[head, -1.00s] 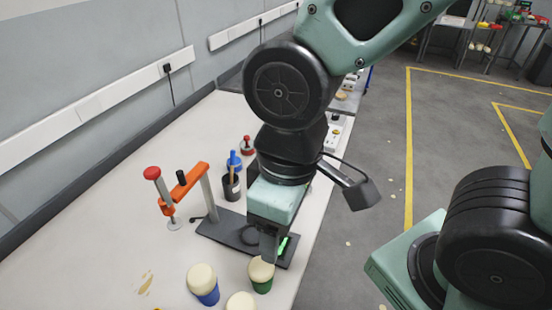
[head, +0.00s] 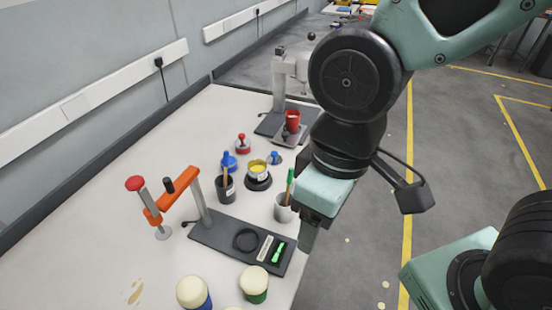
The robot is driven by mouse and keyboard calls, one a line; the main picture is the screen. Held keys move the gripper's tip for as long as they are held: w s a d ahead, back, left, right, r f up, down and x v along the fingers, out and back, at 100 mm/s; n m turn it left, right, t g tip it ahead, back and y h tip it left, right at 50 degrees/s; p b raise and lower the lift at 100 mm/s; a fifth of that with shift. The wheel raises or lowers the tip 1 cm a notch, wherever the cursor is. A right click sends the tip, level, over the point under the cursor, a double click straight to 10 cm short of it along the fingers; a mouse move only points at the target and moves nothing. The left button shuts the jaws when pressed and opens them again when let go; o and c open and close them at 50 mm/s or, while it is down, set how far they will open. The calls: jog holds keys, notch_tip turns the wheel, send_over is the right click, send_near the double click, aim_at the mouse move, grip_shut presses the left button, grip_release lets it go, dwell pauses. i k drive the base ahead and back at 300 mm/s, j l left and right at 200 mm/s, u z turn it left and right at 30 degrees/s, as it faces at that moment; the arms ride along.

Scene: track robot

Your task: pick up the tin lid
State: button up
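No thing in the head view can be named as the tin lid with certainty. A small tin (head: 258,171) with a yellow top and pale label stands on a dark round base on the bench. Just behind it lies a small greyish disc with a blue knob (head: 275,158), too small to identify. My gripper (head: 304,238) points down at the bench's right edge, right of the dark tray and nearer than the tin. It touches nothing that I can see. Its fingers show side-on, so its opening is hidden.
The dark tray (head: 222,238) holds a black ring and a green item, beside an orange clamp stand (head: 172,195). A dark cup (head: 225,188) and a grey cup (head: 283,208) hold tools. Cream-topped jars (head: 254,284) stand in front; a press (head: 292,95) stands behind.

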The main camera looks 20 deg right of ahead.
aim_at(274, 160)
jog(key=i+l+u, duration=0.1)
jog(key=u, duration=0.3)
jog(key=i+l+u, duration=0.1)
jog(key=u, duration=0.25)
jog(key=i+l+u, duration=0.1)
jog(key=u, duration=0.3)
jog(key=i+l+u, duration=0.1)
jog(key=l+u, duration=0.25)
jog(key=j, duration=0.1)
